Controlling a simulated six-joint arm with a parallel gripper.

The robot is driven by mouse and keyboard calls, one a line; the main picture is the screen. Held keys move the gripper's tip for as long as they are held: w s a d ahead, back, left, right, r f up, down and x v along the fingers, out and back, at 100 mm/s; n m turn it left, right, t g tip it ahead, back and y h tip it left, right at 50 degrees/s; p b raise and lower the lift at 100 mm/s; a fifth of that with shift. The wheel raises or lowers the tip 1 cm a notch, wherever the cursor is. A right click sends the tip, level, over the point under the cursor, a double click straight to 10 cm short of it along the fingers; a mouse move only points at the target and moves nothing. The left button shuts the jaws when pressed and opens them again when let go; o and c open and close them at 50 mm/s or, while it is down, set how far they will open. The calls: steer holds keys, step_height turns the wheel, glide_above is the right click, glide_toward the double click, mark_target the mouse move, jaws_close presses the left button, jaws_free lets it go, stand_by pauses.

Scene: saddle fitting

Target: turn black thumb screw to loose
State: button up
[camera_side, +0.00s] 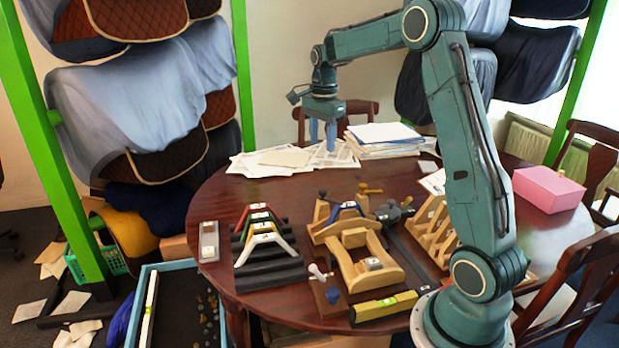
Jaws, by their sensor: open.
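A wooden saddle stand (368,272) sits on the round table. A small black knob (323,194) at its back left looks like the black thumb screw, but it is too small to tell how far it is turned. A dark grey clamp-like part (392,212) stands right of the stand and also has dark knobs. My gripper (322,143) points down above the back of the table, over the papers. Its two fingers are apart with nothing between them. It is behind and above the stand, touching none of these parts.
Coloured arched pieces (264,240) sit on a dark ridged rack left of the stand. A brass knob (370,188), white-handled part (318,272), yellow level (384,307) and slotted wooden rack (432,232) surround it. Papers (290,158) and a pink box (548,189) lie farther back.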

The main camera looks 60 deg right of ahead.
mark_target(323, 191)
steer(key=shift+w+d+f+m, duration=0.2)
steer(key=shift+d+f+m, duration=0.5)
steer(key=shift+d, duration=0.25)
steer(key=shift+f, duration=0.15)
step_height(323, 191, down, 14)
steer(key=shift+r, duration=0.25)
jaws_close()
